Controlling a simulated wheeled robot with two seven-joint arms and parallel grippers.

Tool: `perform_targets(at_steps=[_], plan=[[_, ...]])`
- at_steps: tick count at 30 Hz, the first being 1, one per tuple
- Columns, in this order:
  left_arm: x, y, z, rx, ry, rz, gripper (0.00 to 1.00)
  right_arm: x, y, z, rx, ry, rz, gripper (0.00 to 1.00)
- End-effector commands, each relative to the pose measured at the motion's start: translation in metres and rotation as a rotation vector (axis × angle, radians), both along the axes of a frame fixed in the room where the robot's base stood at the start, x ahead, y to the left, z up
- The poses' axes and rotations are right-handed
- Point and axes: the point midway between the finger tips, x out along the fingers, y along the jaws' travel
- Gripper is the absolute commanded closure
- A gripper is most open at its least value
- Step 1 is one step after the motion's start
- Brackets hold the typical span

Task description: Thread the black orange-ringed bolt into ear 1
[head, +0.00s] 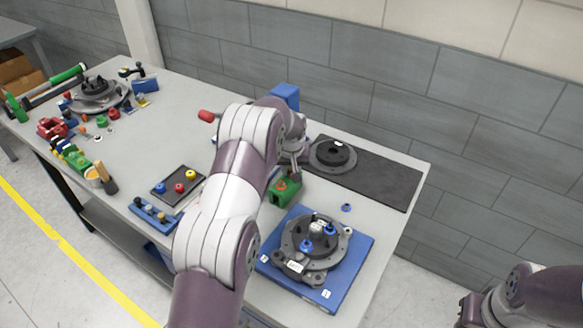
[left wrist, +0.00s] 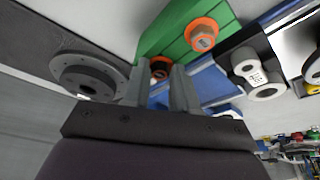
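The green block (head: 284,194) stands behind the blue fixture plate (head: 345,262). In the head view my arm partly hides this gripper. A round grey chassis (head: 316,240) with ears sits on the plate; I cannot tell which is ear 1.
Blue-ringed bolts (head: 306,246) stand on the chassis, and a blue ring (head: 346,208) lies beside the plate. A grey disc part (head: 333,155) rests on a black mat (head: 385,180). A black tray (head: 178,185) holds coloured pieces. My right arm is at lower right, off the table.

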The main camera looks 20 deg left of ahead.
Motion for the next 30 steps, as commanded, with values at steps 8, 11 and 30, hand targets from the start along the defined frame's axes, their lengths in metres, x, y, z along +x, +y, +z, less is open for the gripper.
perform_targets(at_steps=[8, 11, 30], plan=[[-0.008, -0.002, 0.007, -0.005, 0.03, -0.001, 1.0, 0.0, 0.0, 0.013, 0.0, 0.0, 0.0, 0.73], [-0.006, -0.002, 0.02, -0.004, 0.025, 0.0, 1.0, 0.0, 0.0, 0.021, 0.0, 0.0, 0.0, 0.73], [-0.003, -0.001, 0.065, -0.002, 0.012, -0.001, 1.0, 0.0, 0.0, 0.046, 0.0, 0.0, 0.0, 0.73]])
